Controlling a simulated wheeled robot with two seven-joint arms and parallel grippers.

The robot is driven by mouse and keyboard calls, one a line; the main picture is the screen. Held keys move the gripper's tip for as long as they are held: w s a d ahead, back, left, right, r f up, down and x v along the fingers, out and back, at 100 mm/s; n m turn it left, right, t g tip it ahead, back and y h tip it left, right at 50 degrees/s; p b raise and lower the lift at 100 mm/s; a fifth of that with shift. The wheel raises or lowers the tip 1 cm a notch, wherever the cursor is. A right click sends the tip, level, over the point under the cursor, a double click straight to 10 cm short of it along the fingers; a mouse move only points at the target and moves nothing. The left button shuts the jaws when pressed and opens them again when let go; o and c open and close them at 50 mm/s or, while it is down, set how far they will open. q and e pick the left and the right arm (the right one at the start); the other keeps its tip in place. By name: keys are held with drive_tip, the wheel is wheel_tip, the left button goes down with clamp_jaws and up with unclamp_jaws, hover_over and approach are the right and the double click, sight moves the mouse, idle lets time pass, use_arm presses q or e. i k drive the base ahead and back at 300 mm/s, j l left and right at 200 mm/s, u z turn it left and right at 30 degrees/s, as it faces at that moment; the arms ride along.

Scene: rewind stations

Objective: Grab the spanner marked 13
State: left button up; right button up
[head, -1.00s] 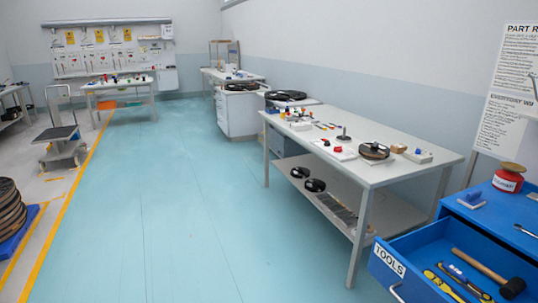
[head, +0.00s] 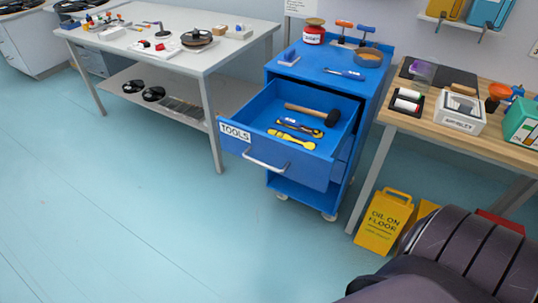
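No number 13 can be read on any tool from here. The open drawer (head: 236,152) labelled TOOLS, in the blue cabinet, holds a black-headed hammer (head: 330,117) with a wooden handle. In front of it lie a dark and yellow tool (head: 299,127) and a yellow tool (head: 291,138); both are long and thin, too small to identify surely. A slim tool with blue on it (head: 345,73) lies on the cabinet top (head: 315,73). It may be a spanner. Neither of my grippers is in view.
A grey workbench (head: 205,55) with parts stands left of the cabinet. A wooden bench (head: 455,131) stands right, with a yellow OIL ON FLOOR sign (head: 384,222) below its front. The blue floor (head: 120,220) before the drawer is clear.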

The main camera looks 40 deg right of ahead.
sight(348, 74)
drive_tip(key=z, duration=1.7)
drive_tip(key=i+l+u, duration=0.1)
drive_tip(key=i+u, duration=0.2)
drive_tip(key=i, duration=0.1)
